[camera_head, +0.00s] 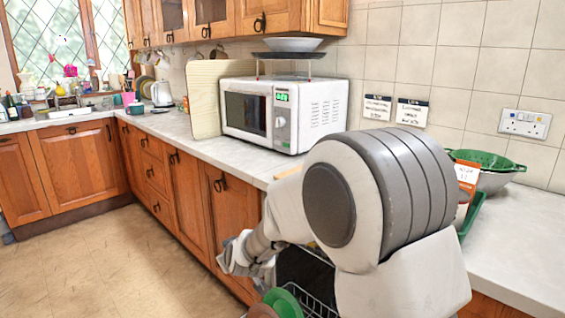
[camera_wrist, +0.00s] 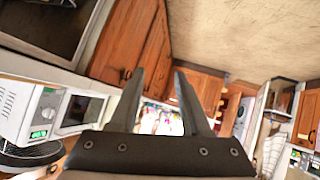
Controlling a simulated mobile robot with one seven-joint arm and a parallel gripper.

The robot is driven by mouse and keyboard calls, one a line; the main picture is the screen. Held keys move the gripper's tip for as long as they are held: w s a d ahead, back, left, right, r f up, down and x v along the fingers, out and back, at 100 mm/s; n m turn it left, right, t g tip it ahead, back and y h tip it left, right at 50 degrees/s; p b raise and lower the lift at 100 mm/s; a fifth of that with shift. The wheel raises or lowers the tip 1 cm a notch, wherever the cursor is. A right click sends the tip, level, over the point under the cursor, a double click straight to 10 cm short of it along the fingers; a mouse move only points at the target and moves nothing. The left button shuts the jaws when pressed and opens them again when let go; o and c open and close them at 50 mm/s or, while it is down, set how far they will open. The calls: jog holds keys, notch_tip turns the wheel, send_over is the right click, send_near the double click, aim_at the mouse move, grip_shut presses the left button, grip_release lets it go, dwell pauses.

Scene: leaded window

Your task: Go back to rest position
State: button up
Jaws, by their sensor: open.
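My gripper shows in the wrist view (camera_wrist: 160,95) with its two dark fingers apart and nothing between them. In the head view my arm fills the middle right, and its wrist end hangs in front of the lower cabinets, below the counter edge. The fingertips are not clear in that view. The gripper appears clear of the cabinet fronts, though the exact gap is hard to tell.
The counter (camera_head: 190,128) holds a white microwave (camera_head: 285,112), a board (camera_head: 205,98) and a green colander (camera_head: 485,160). Below my arm are a wire rack (camera_head: 318,303) and a green dish (camera_head: 283,302). The floor (camera_head: 110,260) at left is clear.

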jog(key=s+d+r+m+g+h, duration=0.1)
jog(key=s+d+r+m, duration=0.2)
jog(key=s+d+r, duration=0.5)
jog(key=s+d+r+m+g+h, duration=0.2)
jog(key=s+d+r, duration=0.3)
jog(key=s+d, duration=0.75)
jog(key=s+d+f+m+g+h, duration=0.1)
jog(key=s+d+m, duration=0.15)
jog(key=s, duration=0.35)
jog(key=s+d+m, duration=0.1)
jog(key=s+d, duration=0.3)
jog(key=s, duration=0.2)
notch_tip(320, 180, up, 19)
jog(key=p, duration=1.9)
jog(key=shift+w+r+p, duration=0.15)
jog(key=shift+r+p, duration=0.05)
jog(key=shift+p, duration=0.1)
